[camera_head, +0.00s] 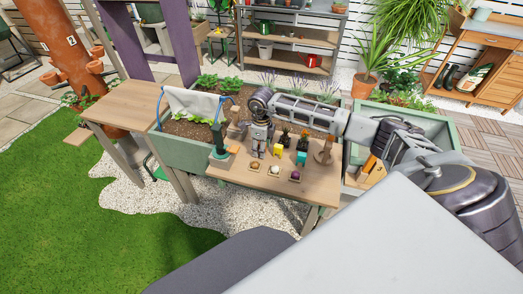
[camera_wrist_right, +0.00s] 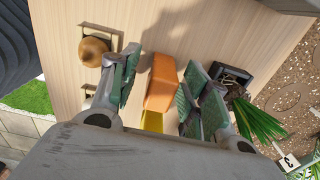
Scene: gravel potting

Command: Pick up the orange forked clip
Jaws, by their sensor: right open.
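In the right wrist view an orange piece (camera_wrist_right: 162,84), which I take to be the clip, lies on the wooden tabletop between my two green-padded fingers. Its forked end cannot be made out. My right gripper (camera_wrist_right: 157,88) is open around it, with a gap visible on each side. In the head view my right gripper (camera_head: 259,151) points down over the potting table (camera_head: 232,171), and the piece between its fingers is hidden there. My left gripper is not in view.
A yellow piece (camera_wrist_right: 152,121) lies close to the orange one. A brown bulb (camera_wrist_right: 94,50) sits in a small tray on one side, a dark plant pot (camera_wrist_right: 232,76) on the other. A wooden tool (camera_head: 325,151) stands to the right, and a planter (camera_head: 187,154) at the left.

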